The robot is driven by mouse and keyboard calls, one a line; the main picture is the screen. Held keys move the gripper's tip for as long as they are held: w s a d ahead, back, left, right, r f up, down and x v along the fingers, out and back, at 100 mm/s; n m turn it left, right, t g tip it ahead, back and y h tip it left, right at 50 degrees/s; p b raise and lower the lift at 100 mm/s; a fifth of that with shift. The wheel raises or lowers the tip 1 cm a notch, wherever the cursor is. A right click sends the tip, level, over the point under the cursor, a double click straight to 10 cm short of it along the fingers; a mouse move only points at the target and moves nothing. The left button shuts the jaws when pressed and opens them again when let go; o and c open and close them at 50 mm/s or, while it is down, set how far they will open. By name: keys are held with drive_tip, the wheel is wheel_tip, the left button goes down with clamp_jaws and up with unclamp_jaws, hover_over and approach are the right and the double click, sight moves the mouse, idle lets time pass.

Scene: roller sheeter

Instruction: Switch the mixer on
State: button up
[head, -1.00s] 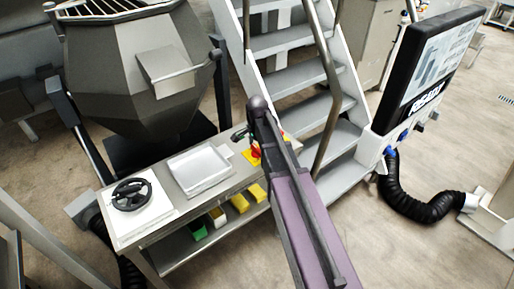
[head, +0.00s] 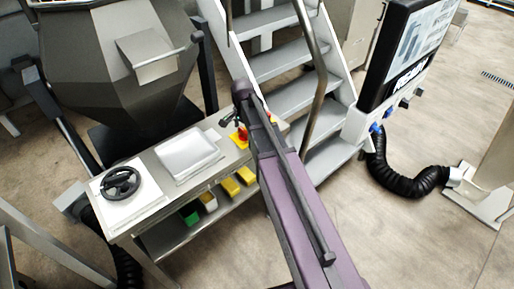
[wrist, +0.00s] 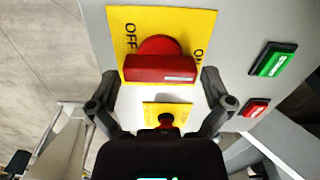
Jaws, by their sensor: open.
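A red rotary switch (wrist: 160,66) sits on a yellow plate (wrist: 204,22) marked OFF and ON in the wrist view. Its handle lies level across the picture, with a pale mark at its right end. My gripper (wrist: 161,82) is open, with one finger on each side of the handle's lower edge; I cannot tell whether they touch it. Below it, a smaller red knob (wrist: 166,119) on a yellow plate shows between the fingers. In the head view, my gripper (head: 236,120) is by the red and yellow switch (head: 241,136), partly hidden by my arm.
A green button (wrist: 273,60) and a red button (wrist: 255,107) are on the panel's right. In the head view, the bench holds a handwheel (head: 121,183) and a tray (head: 188,154). The grey hopper (head: 110,75) stands behind; stairs (head: 290,65) rise right of it.

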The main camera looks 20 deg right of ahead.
sight(244, 131)
drive_tip(key=n, duration=0.4)
drive_tip(key=shift+n, duration=0.3)
drive_tip(key=n, duration=0.3)
drive_tip(key=shift+n, duration=0.4)
drive_tip(key=n, duration=0.8)
wheel_tip(244, 131, up, 14)
drive_tip(key=p, duration=1.4)
drive_tip(key=s+f+m+b, duration=0.2)
drive_tip(key=s+f+b, duration=0.1)
drive_tip(key=s, duration=0.5)
drive_tip(key=s+f+m+b, duration=0.2)
drive_tip(key=s+f+b, duration=0.1)
drive_tip(key=s, duration=0.6)
drive_tip(key=shift+s+d+f+b, duration=0.2)
drive_tip(key=shift+s+f+b, duration=0.05)
drive_tip(key=shift+f+b, duration=0.05)
